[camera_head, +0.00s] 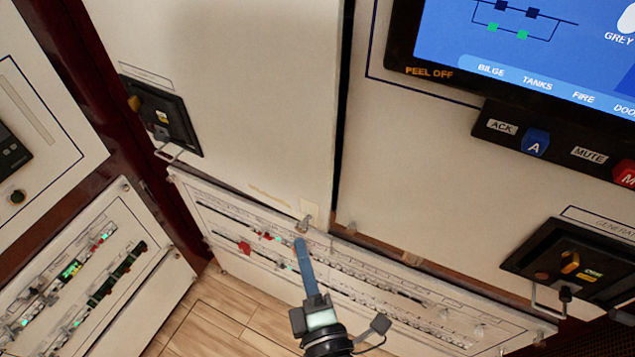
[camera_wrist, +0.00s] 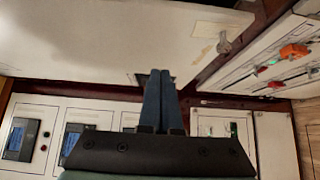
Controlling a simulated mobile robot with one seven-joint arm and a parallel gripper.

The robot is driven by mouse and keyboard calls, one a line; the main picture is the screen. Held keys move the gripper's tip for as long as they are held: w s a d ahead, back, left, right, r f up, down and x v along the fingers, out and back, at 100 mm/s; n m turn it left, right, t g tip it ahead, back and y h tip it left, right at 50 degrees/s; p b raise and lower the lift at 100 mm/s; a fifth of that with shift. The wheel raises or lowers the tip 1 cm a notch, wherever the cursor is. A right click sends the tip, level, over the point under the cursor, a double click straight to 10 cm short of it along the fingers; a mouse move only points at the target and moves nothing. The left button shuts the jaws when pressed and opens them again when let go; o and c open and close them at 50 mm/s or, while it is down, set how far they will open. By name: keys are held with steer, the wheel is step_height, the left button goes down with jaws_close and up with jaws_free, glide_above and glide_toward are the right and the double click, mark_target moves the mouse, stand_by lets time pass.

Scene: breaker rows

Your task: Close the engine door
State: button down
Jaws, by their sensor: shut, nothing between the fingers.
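A large cream door panel (camera_head: 220,80), which I take to be the engine door, fills the upper middle of the head view. No engine label is readable. A dark gap runs down its right edge; I cannot tell how far it stands open. A small metal latch (camera_head: 305,224) sits at its lower right corner. In the wrist view the panel (camera_wrist: 90,40) spans the top, with the latch (camera_wrist: 223,44) at right. My gripper (camera_head: 300,243) is shut and empty, its blue fingers just below the latch in the head view. In the wrist view its fingertips (camera_wrist: 158,73) point at the panel's lower edge; contact is unclear.
Breaker rows (camera_head: 350,270) lie below the door, with another breaker panel (camera_head: 95,270) at left. A screen (camera_head: 540,45) with ACK and MUTE buttons is at upper right. Black handled units (camera_head: 160,115) (camera_head: 570,262) stick out on both sides. Wooden floor (camera_head: 215,315) shows below.

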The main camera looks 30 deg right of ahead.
steer(key=w, duration=0.1)
steer(key=p, duration=0.3)
glide_toward(298, 176)
steer(key=w, duration=0.5)
steer(key=shift+w+d, duration=0.35)
steer(key=shift+d, duration=0.25)
